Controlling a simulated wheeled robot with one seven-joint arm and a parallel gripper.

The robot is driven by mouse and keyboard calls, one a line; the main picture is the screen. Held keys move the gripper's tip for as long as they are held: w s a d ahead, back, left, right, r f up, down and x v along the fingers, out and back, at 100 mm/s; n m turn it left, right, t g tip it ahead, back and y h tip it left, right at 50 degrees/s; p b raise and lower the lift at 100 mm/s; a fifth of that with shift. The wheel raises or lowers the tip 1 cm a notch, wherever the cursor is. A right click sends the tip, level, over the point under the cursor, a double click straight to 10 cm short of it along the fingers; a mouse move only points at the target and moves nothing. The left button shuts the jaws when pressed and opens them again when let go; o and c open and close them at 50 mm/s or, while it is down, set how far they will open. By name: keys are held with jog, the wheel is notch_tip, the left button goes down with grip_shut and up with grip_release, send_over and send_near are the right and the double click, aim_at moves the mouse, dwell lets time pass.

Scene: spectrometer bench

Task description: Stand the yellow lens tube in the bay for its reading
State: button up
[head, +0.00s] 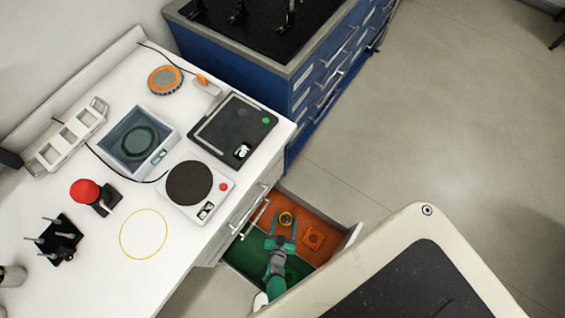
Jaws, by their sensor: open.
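A round yellow-rimmed piece with a dark centre, apparently the yellow lens tube (287,219) seen from above, stands in the orange part of an open drawer (329,228). My teal gripper (284,231) reaches down into the drawer. Its jaws are open, with the fingertips close around or beside the yellow piece; I cannot tell whether they touch it. Which spot is the bay is not clear. A blue-grey open box with a round mark inside (138,140) and a thin yellow circle (143,234) are on the white bench.
An orange square piece with a ring (313,238) lies right of the gripper in the drawer. The bench holds a scale with a round dark plate (190,183), a black flat device (235,130), a red-topped object (86,192) and a black pegged stand (55,239). Blue cabinets (310,85) stand behind.

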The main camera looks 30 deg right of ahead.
jog(key=v, duration=0.6)
jog(key=shift+s, duration=0.1)
jog(key=shift+s+a+r, duration=0.25)
jog(key=shift+s+a, duration=0.05)
jog(key=shift+a, duration=0.05)
jog(key=shift+a+r, duration=0.15)
jog(key=shift+a, duration=0.05)
jog(key=s+a+r+n+t+y, duration=0.15)
jog(key=a+r, duration=0.25)
jog(key=r, duration=0.5)
jog(key=s+a+r+n+t+y, duration=0.1)
jog(key=a+r+n+t+y, duration=0.2)
jog(key=r, duration=0.5)
jog(key=s+a+r+n+y, duration=0.1)
jog(key=a+r+n+y, duration=0.1)
jog(key=r, duration=1.3)
jog(key=s+a+r+n+t+y, duration=0.1)
jog(key=r+n+y, duration=0.1)
jog(key=r, duration=1.3)
jog(key=shift+a+r+y, duration=0.15)
jog(key=shift+a+y, duration=0.2)
jog(key=shift+y, duration=0.1)
jog(key=shift+n+t, duration=0.25)
